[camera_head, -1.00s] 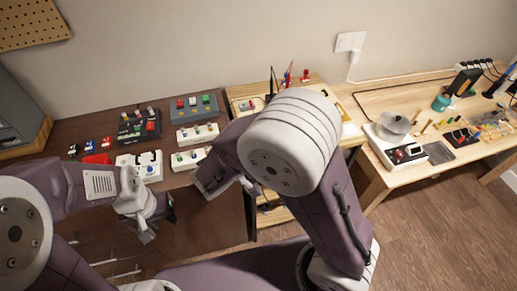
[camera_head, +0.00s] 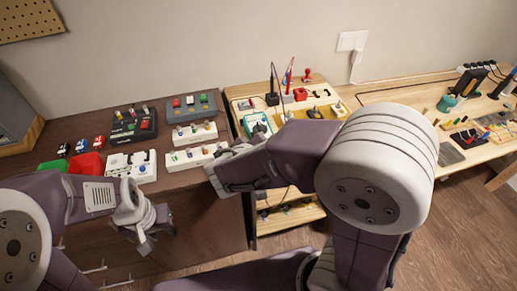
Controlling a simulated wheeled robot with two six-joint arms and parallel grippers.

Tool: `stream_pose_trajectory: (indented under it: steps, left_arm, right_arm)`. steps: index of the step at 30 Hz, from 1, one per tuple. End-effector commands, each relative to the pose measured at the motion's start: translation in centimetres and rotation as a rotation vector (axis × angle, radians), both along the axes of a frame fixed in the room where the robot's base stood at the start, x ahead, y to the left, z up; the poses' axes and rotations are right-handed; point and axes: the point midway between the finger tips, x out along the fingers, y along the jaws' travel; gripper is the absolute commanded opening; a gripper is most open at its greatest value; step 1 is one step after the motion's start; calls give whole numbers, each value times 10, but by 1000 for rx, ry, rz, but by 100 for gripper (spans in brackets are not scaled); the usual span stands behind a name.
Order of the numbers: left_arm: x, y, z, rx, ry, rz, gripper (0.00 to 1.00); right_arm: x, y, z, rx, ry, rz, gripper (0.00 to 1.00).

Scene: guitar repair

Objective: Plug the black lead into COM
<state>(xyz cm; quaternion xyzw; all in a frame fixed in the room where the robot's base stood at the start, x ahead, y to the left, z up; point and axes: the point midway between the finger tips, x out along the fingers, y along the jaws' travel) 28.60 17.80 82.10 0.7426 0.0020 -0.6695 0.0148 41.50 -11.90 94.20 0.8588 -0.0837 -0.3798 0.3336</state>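A teal-edged meter (camera_head: 257,125) lies on the light wooden bench, partly behind my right gripper. A black probe (camera_head: 272,92) and a red probe (camera_head: 288,78) stand upright behind it. A thin dark lead (camera_head: 283,70) arches up near the probes; its plug end cannot be made out. The COM socket cannot be made out. My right gripper (camera_head: 234,148) is at the meter's near side, at the bench's left edge; its fingers are too unclear to tell open or shut. My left gripper (camera_head: 158,236) hangs open and empty in front of the dark table.
The dark table (camera_head: 190,200) holds white switch boxes (camera_head: 195,156), a black box (camera_head: 134,124), a grey box (camera_head: 191,106), a red tray (camera_head: 86,163) and a green tray (camera_head: 55,165). A red stamp-like object (camera_head: 307,75) stands behind the meter. My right arm covers part of the bench.

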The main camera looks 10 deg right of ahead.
Motion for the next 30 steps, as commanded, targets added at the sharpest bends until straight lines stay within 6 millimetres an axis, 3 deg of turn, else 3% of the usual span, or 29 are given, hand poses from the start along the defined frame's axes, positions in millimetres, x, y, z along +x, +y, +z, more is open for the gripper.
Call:
stream_pose_trajectory:
  steps: [30]
  left_arm:
    - [0,0,-8,0,0,0,36]
  right_arm:
    - [-4,-9,0,0,0,0,0]
